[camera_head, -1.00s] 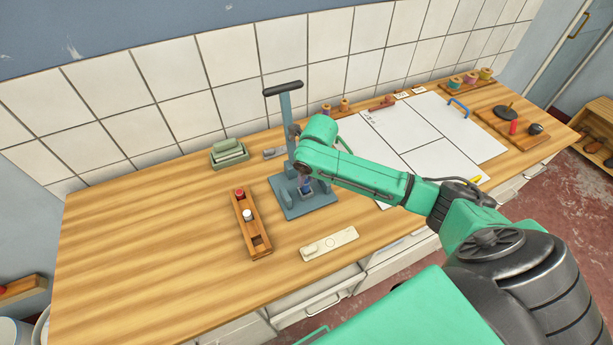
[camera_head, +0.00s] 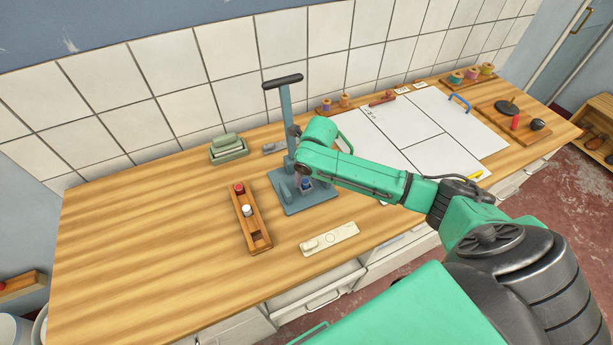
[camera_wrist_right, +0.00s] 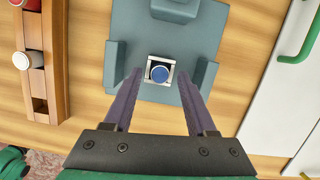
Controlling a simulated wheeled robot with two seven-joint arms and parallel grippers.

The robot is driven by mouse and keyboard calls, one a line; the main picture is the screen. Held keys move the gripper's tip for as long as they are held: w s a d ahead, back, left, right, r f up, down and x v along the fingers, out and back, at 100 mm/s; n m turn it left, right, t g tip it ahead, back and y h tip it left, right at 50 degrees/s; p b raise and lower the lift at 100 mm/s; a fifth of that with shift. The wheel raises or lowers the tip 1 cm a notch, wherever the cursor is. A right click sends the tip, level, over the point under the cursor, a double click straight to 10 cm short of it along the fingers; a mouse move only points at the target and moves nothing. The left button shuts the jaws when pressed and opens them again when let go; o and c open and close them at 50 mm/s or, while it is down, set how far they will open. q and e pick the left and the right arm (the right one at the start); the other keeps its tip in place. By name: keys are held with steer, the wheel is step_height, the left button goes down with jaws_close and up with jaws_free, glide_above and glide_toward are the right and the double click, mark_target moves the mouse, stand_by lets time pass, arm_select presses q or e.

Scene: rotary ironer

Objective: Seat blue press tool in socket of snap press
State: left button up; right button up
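The snap press (camera_head: 284,130) stands on the wooden counter, a blue-grey base plate with an upright post and a dark handle bar on top. The blue press tool (camera_head: 306,184) sits in the pale square socket on its base. In the right wrist view, the tool's round blue top (camera_wrist_right: 159,74) is framed by the socket's light rim (camera_wrist_right: 150,82), and it looks upright. My right gripper (camera_wrist_right: 157,84) is open, its two purple fingers apart on either side of the socket, touching nothing visible. In the head view, it hangs just above the press base. My left gripper is out of view.
A wooden rack (camera_head: 253,220) with a red and a white tool and an empty slot lies left of the press. A pale plate (camera_head: 329,239) lies in front. Green stacked trays (camera_head: 228,149) stand behind left. A white board (camera_head: 430,140) covers the right. The counter's left is clear.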

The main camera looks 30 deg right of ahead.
steer(key=shift+r, duration=0.15)
steer(key=b+v, duration=0.2)
steer(key=v, duration=1.2)
steer(key=shift+r, duration=0.15)
